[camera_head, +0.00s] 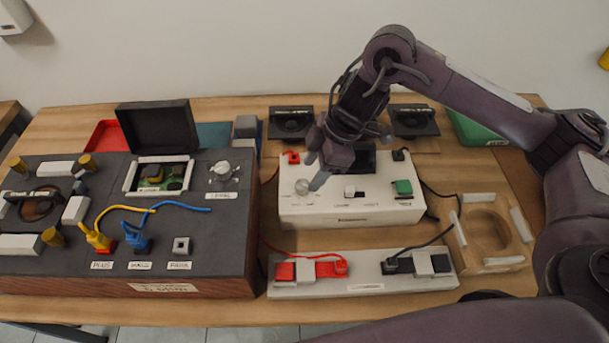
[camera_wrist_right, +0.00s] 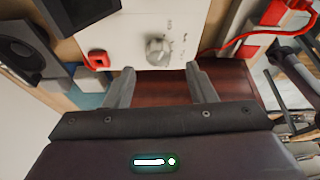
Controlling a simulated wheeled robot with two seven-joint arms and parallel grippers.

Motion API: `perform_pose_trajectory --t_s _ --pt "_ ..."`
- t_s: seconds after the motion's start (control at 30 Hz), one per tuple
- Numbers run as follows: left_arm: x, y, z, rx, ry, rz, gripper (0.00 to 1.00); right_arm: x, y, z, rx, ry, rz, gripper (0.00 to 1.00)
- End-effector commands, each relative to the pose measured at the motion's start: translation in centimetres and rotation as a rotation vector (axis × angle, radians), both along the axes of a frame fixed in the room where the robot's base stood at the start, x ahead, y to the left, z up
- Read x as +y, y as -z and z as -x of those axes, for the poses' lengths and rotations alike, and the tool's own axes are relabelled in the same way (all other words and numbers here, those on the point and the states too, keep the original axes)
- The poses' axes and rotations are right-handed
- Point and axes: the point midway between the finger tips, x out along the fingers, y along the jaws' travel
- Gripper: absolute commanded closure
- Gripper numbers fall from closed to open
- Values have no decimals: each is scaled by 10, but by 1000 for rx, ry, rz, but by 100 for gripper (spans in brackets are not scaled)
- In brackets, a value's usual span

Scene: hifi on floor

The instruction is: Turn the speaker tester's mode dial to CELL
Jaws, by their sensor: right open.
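The speaker tester (camera_head: 345,210) is a white box in the middle of the table. Its round grey dial (camera_head: 302,186) is on the left of its top face; it also shows in the right wrist view (camera_wrist_right: 158,50). Small marks are printed around the dial, too small to read. My right gripper (camera_head: 315,171) is over the left part of the tester, close to the dial. In the right wrist view its fingers (camera_wrist_right: 162,87) are open with nothing between them, and the dial appears beyond the fingertips, apart from them. My left gripper is out of view.
A dark console (camera_head: 215,235) with plugs and cables fills the left. A white strip (camera_head: 365,287) with red and black plugs lies in front of the tester. Two black speakers (camera_head: 291,122) (camera_head: 414,120) stand behind. A wooden frame (camera_head: 500,238) with a round hole is at right.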

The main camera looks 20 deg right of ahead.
Motion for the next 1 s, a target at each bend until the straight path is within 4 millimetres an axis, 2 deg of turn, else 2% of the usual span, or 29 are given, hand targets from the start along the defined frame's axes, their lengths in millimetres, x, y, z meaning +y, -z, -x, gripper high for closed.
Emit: perform_pose_trajectory --t_s 0.1,0.3,0.43,0.63,0.9,1.0 --pt "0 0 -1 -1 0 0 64 7 19 -1 3 0 0 49" --pt "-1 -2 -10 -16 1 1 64 15 37 -3 1 1 1 49" --pt "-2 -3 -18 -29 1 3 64 17 41 -3 0 0 1 49" --pt "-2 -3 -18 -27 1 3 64 17 41 -3 -1 0 1 49" --pt "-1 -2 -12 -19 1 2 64 17 41 -4 -1 0 1 85" --pt "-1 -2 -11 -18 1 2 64 17 41 -4 -1 0 1 94"
